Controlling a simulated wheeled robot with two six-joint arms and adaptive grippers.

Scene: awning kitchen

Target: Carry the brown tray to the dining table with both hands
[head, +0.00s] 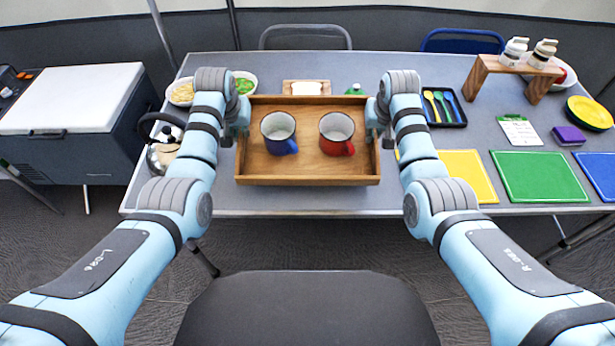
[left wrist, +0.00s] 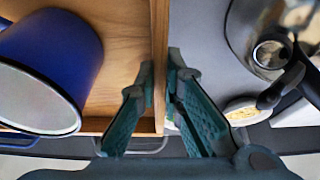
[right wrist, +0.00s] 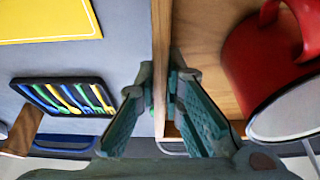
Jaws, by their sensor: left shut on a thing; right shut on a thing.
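The brown wooden tray (head: 308,180) is over the near middle of the grey table (head: 300,205) in the head view. I cannot tell whether it touches the table. A blue mug (head: 279,131) and a red mug (head: 337,133) stand upright in it. My left gripper (left wrist: 160,85) is shut on the tray's left wall (left wrist: 159,40), with a finger on each side. My right gripper (right wrist: 160,85) is shut on the tray's right wall (right wrist: 161,40) the same way. The blue mug (left wrist: 45,70) also shows in the left wrist view.
A kettle (head: 163,150) and food bowls (head: 182,93) are left of the tray. A small board (head: 306,87) is behind it. Cutlery (head: 443,105), a yellow mat (head: 468,172) and a green board (head: 538,175) lie right.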

